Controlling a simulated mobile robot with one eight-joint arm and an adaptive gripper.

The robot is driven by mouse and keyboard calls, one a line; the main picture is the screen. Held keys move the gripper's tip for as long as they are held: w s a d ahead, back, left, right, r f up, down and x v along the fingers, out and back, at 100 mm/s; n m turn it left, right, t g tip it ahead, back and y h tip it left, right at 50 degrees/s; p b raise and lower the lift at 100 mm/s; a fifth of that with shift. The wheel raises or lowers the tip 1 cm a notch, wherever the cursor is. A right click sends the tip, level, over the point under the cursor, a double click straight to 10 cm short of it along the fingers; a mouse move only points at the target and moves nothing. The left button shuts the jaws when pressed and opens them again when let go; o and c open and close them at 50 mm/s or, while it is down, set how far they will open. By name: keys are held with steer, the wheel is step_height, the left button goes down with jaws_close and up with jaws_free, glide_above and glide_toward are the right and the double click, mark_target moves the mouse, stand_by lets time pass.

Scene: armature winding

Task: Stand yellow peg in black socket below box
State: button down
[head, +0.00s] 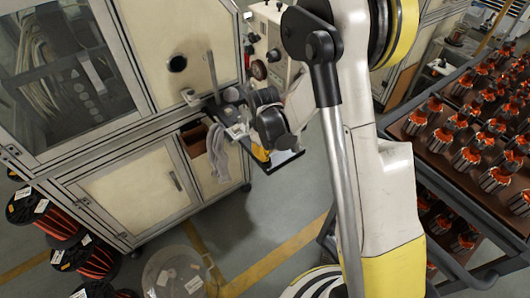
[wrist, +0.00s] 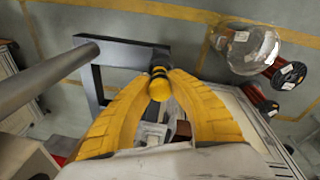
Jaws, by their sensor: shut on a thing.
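In the wrist view, my gripper (wrist: 160,82) has its two yellow fingers closed around a short yellow peg (wrist: 160,90). The peg's near end is a round yellow face, with a dark part just beyond it. In the head view, a bit of yellow (head: 260,152) shows beside the dark wrist parts at the machine's corner; the peg cannot be told apart there. A small brown box (head: 194,140) sits in a recess of the machine's side. I cannot make out the black socket in either view.
A dark frame (wrist: 120,52) lies close beyond the fingertips, left of the peg. The cream machine cabinet (head: 140,195) stands at left, with wire spools (head: 72,255) and a clear drum (head: 175,272) on the floor. A rack of armatures (head: 465,150) stands at right.

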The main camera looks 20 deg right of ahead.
steer(key=shift+f, duration=0.15)
steer(key=shift+f+b, duration=0.35)
steer(key=shift+b, duration=0.15)
steer(key=shift+f+b, duration=0.5)
steer(key=shift+b, duration=0.05)
steer(key=c, duration=1.3)
jaws_free()
steer(key=shift+o, duration=0.2)
step_height(320, 180, up, 12)
steer(key=s, duration=0.1)
steer(key=shift+s+a, duration=0.3)
steer(key=shift+s, duration=0.1)
